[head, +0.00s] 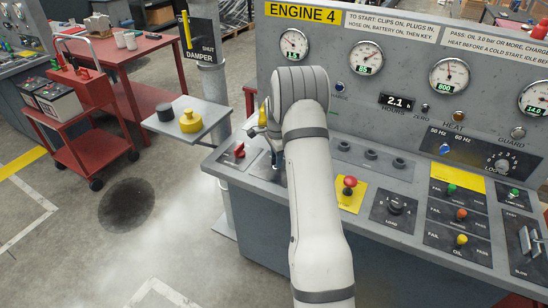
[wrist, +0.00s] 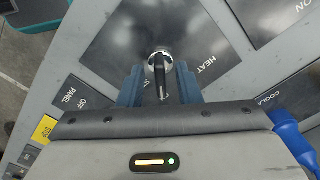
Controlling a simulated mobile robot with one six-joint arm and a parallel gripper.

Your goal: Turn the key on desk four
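The desk (head: 235,178) under the yellow ENGINE 4 sign (head: 302,12) stands in front of me. In the wrist view, the key (wrist: 161,75) has a round chrome collar and a dark stem, set in a dark plate (wrist: 205,35) marked HEAT. My gripper (wrist: 160,86) is over this plate, with one blue fingertip on each side of the key. The fingers are apart; a narrow gap seems to show beside the stem, and I see no clear contact. In the head view, my gripper (head: 275,160) is at the desk's left end, and my arm hides the key.
A red switch (head: 239,150) sits left of my gripper. A red mushroom button (head: 350,182) on a yellow plate and a rotary knob (head: 396,207) lie to the right. A small shelf (head: 215,117) with a yellow object (head: 190,122) is at the desk's left. Pale haze hangs over the floor.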

